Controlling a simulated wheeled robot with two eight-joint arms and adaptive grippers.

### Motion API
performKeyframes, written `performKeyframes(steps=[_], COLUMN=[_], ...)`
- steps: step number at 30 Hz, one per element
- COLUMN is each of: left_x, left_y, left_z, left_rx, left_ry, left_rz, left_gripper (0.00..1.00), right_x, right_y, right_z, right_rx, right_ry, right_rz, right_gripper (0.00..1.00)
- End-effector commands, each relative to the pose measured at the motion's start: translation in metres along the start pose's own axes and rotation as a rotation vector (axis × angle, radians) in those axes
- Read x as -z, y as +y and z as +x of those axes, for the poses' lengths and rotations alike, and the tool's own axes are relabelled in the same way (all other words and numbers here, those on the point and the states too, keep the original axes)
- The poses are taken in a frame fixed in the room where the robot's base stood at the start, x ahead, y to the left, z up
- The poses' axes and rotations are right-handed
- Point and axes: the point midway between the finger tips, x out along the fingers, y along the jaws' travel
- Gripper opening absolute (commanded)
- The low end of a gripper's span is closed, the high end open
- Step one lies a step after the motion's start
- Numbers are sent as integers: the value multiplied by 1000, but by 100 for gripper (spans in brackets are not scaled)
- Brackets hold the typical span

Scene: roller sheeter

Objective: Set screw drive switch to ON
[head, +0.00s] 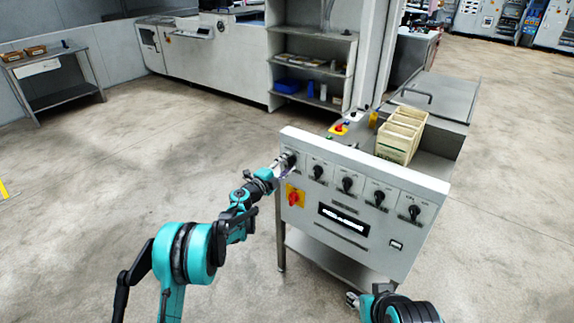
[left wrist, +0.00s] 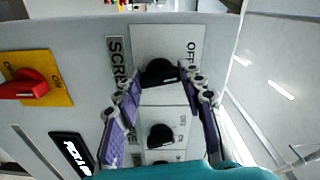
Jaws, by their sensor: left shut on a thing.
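The panel (head: 345,225) has a row of black rotary switches. The screw drive switch (left wrist: 158,72) is the leftmost, on a pale plate with a partly hidden "SCRE" label and "OFF" beside it. My left gripper (head: 287,163) reaches it from the left and covers most of it in the head view. In the left wrist view, the two purple fingers of my left gripper (left wrist: 162,84) are on either side of the black knob, shut on it. The knob's exact pointing is hard to read. My right gripper (head: 352,299) is small and partly shown at the bottom, away from the panel.
A second switch (left wrist: 160,136) sits close beside the held one. A red rotary switch on a yellow plate (head: 295,196) and a display (head: 343,219) are below the row. A box (head: 400,137) stands on the machine behind. Floor to the left is clear.

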Motion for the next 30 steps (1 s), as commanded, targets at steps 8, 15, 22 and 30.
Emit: performKeyframes(steps=[8,15,22,30], left_x=[0,0,0,1], left_y=[1,1,0,0], left_z=[0,0,0,0], left_rx=[-1,-1,-1,-1], left_ry=[1,1,1,1], left_rz=[238,423,545,609], left_gripper=[10,10,10,10], right_x=[-2,-3,-3,-4], right_y=[0,0,0,0], right_z=[3,4,5,5], right_rx=[0,0,0,0], right_ry=[0,0,0,0], right_rz=[0,0,0,0], right_gripper=[40,40,40,40])
